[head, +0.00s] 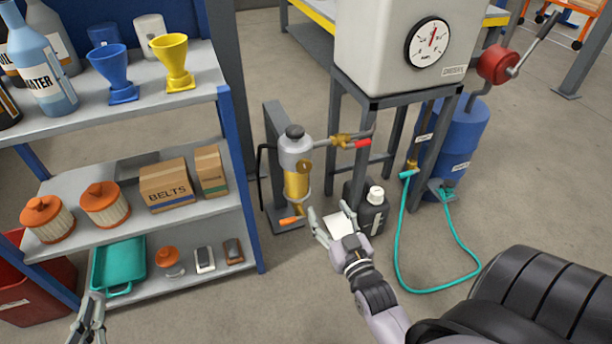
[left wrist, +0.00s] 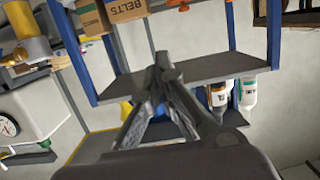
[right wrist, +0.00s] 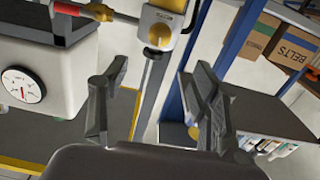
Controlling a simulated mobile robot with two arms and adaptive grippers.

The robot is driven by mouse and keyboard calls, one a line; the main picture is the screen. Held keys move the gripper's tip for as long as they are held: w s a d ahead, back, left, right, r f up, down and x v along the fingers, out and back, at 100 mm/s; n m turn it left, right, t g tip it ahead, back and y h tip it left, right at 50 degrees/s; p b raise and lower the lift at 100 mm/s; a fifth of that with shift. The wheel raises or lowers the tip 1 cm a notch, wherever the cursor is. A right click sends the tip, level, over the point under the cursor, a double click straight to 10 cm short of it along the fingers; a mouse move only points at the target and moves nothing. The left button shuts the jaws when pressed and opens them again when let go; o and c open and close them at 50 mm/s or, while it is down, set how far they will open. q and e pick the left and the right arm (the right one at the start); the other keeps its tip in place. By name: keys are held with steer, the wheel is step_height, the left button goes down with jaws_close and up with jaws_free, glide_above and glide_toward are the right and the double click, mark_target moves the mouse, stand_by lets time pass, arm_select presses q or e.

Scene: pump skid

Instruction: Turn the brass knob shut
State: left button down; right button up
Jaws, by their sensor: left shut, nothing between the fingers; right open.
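A round brass knob (head: 304,167) sits on the front of a grey and yellow filter unit (head: 295,150) on a grey post. A brass valve (head: 341,140) with a red handle (head: 363,143) is on the pipe to its right. My right gripper (head: 329,214) is open and empty, below and right of the filter unit, apart from the knob. In the right wrist view its fingers (right wrist: 155,100) are spread, with a brass part (right wrist: 160,36) of the unit beyond them. My left gripper (head: 93,300) is shut and empty at the lower left; its fingers meet in the left wrist view (left wrist: 160,65).
A blue shelf unit (head: 232,170) with funnels, bottles, orange-capped filters and boxes stands left. A white tank (head: 385,50) with a gauge, a blue drum (head: 460,130), a teal hose (head: 398,245) and a dark bottle (head: 372,213) stand right.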

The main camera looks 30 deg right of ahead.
steer(key=b, duration=0.2)
glide_toward(305, 170)
steer(key=w, duration=0.2)
steer(key=x, duration=0.2)
steer(key=b+x, duration=0.1)
steer(key=x, duration=0.1)
steer(key=b+x, duration=0.1)
steer(key=x, duration=0.1)
steer(key=shift+w+d, duration=0.3)
steer(key=shift+d, duration=0.1)
arm_select(q)
steer(key=s+r+t+h, duration=0.2)
steer(key=r+t, duration=0.3)
steer(key=r, duration=0.3)
steer(key=s+d+r+t+h, duration=0.1)
steer(key=s+r+t+h, duration=0.1)
steer(key=r+t, duration=0.4)
steer(key=shift+s+r, duration=0.3)
steer(key=shift+r, duration=1.2)
arm_select(e)
steer(key=shift+w+d+r, duration=0.1)
steer(key=shift+w+r, duration=0.05)
steer(key=shift+w, duration=0.2)
arm_select(q)
steer(key=shift+d, duration=0.1)
arm_select(e)
steer(key=shift+c, duration=0.3)
